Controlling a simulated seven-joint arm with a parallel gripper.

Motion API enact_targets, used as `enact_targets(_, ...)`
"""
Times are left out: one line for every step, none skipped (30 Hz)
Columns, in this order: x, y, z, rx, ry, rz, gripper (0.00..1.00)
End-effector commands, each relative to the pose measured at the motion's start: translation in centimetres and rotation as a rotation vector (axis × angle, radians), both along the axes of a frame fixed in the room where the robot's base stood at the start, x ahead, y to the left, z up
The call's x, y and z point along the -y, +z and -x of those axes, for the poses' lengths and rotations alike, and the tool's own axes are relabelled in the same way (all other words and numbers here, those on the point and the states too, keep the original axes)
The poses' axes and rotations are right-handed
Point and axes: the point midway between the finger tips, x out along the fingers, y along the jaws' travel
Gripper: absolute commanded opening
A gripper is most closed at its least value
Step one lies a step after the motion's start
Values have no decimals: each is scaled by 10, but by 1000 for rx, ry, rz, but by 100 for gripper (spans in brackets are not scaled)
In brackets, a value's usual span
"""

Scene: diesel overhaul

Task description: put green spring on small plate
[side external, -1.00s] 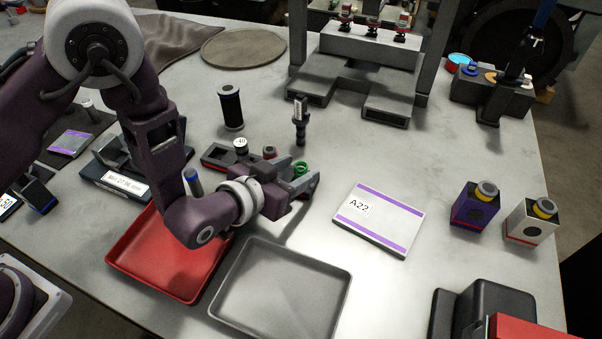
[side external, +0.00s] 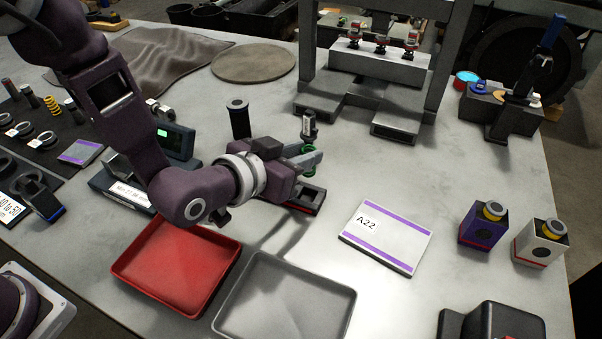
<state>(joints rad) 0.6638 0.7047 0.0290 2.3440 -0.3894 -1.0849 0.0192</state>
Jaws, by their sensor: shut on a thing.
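My gripper (side external: 309,157) is shut on the green spring (side external: 308,148) and holds it above the bench, right of the picture's middle-left. The fingers hide part of the spring. A dark upright part with a pale label (side external: 309,124) shows just behind it; its lower end is hidden, and I cannot tell whether they touch. A flat pale plate with purple bands marked A22 (side external: 398,248) lies to the right and nearer the camera. A smaller purple-banded plate (side external: 80,152) lies on the dark mat at far left. I cannot tell which is the small plate.
A dark block (side external: 308,202) sits below my gripper. The red tray (side external: 172,306) and grey tray (side external: 222,325) are in front. A dark cylinder (side external: 239,120) stands behind. Two boxy parts (side external: 482,232) (side external: 537,248) stand right. The bench around the A22 plate is clear.

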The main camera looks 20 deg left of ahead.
Motion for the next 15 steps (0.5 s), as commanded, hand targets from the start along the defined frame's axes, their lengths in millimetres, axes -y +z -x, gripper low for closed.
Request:
enact_targets(0, 8, 0, 4, -1, 2, 0)
enact_targets(0, 12, 0, 3, -1, 2, 0)
enact_targets(0, 15, 0, 2, 0, 1, 0)
enact_targets(0, 16, 0, 1, 0, 0, 0)
enact_targets(0, 17, 0, 1, 0, 0, 0)
enact_targets(0, 18, 0, 0, 0, 0, 0)
enact_targets(0, 18, 0, 0, 0, 0, 0)
enact_targets(-1, 18, 0, -1, 2, -1, 0)
enact_targets(-3, 17, -2, -1, 9, -1, 0)
enact_targets(-6, 17, -3, -1, 17, -1, 0)
enact_targets(-11, 17, -6, -1, 30, -1, 0)
enact_targets(-20, 16, -10, -1, 53, -1, 0)
enact_targets(-28, 16, -14, 0, 74, -1, 0)
enact_targets(-38, 15, -18, 0, 99, -1, 0)
enact_targets(-53, 15, -24, 0, 140, -1, 0)
